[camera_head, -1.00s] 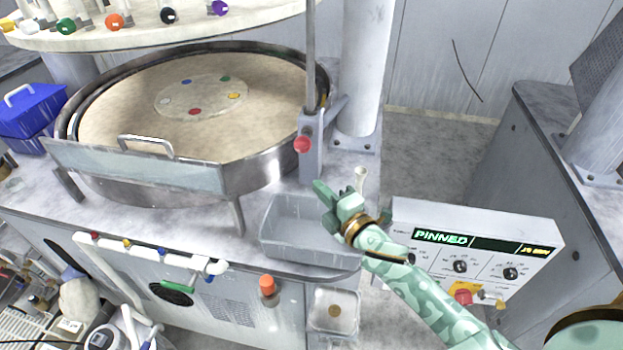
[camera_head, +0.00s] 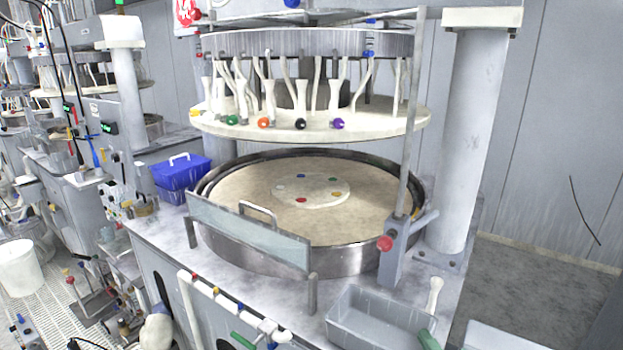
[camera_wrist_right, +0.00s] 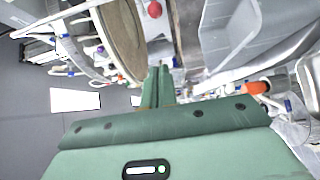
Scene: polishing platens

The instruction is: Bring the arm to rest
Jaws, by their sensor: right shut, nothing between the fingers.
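My right gripper (camera_head: 428,339) shows only as a small green tip at the bottom edge of the head view, by the right end of the grey tray (camera_head: 372,325). In the right wrist view my right gripper (camera_wrist_right: 158,72) has its two green fingers together, with nothing seen between them. The rest of the right arm is outside the head view. I cannot tell whether the tip touches the tray. My left gripper is in neither view.
A round polishing platen (camera_head: 245,190) with a metal rim sits on the bench behind the tray. A red-knobbed post (camera_head: 392,262) and a thick column (camera_head: 468,140) stand near the tray. A blue box (camera_head: 180,178) is at left. Floor (camera_head: 530,285) shows at right.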

